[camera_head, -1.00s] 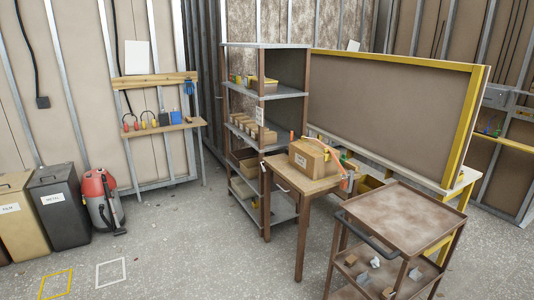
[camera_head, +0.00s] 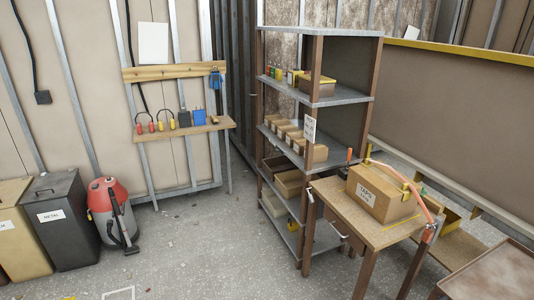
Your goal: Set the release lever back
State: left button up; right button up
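No part that I can clearly identify as the release lever shows in the head view. A small wooden table (camera_head: 345,197) stands at the right with a cardboard box (camera_head: 384,193) labelled "TAPE" on it. A curved orange-red strip or bar (camera_head: 412,187) arches over the box and comes down at the table's right edge. A small black and orange handle-like item (camera_head: 348,157) stands at the back of the table; I cannot tell what it is. Neither of my grippers is in view.
A metal shelf rack (camera_head: 318,95) with boxes stands behind the table. A brown cart (camera_head: 495,272) is at the lower right. A wall bench (camera_head: 190,128), a red vacuum (camera_head: 110,205) and bins (camera_head: 62,217) are on the left. The grey floor in the middle is clear.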

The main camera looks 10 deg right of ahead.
aim_at(312, 199)
jog(key=i+z, duration=0.25)
jog(key=i, duration=0.2)
jog(key=i+j+z, duration=0.25)
jog(key=i, duration=0.15)
jog(key=i+j+z, duration=0.25)
jog(key=i, duration=0.2)
jog(key=i+j+z, duration=0.2)
jog(key=i, duration=0.2)
jog(key=i+j+u, duration=0.45)
jog(key=u, duration=0.25)
